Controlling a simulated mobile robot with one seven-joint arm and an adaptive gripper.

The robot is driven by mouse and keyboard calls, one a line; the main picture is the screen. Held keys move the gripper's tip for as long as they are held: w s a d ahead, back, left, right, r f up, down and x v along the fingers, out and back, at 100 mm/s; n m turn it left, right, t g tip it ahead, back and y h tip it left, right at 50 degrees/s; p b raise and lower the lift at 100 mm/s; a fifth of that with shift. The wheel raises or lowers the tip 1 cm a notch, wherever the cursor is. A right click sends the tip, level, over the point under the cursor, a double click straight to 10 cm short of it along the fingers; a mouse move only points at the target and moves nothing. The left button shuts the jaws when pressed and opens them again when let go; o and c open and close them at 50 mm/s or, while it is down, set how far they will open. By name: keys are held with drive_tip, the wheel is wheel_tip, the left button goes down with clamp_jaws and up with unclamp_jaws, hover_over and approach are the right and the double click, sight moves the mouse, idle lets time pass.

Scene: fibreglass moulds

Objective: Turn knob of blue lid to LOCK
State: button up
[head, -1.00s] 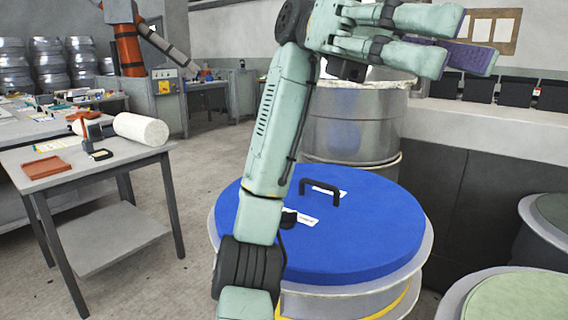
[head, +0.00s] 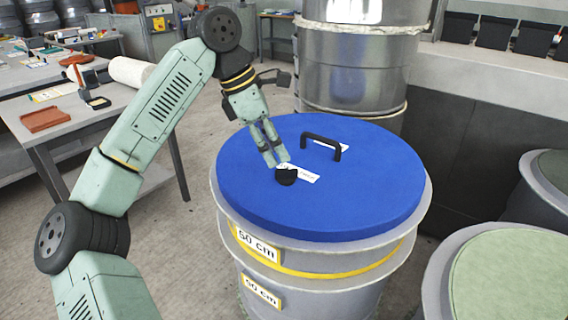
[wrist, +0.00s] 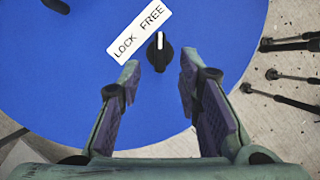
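The blue lid (head: 240,190) lies on a round grey drum marked 50 cm. Its black knob (head: 286,176) sits beside a white label (head: 304,174). In the wrist view the knob (wrist: 159,54) has a white pointer line aimed upward, toward the FREE end of the LOCK FREE label (wrist: 139,34). My gripper (head: 275,162) points down at the lid close to the knob. In the wrist view my gripper (wrist: 161,76) is open, its two fingertips apart, with the knob just ahead of the gap between them. I cannot tell its exact height above the lid.
A black handle (head: 322,143) stands up from the lid behind the knob. A tall metal drum (head: 350,75) stands behind. A green-topped drum (head: 510,275) is at the lower right. A grey table (head: 100,115) with items is at the left.

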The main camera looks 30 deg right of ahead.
sight(285, 169)
drive_tip(key=shift+p+x, duration=0.3)
drive_tip(key=shift+x, duration=2.45)
drive_tip(key=shift+s, duration=0.1)
drive_tip(key=shift+c, duration=0.4)
clamp_jaws()
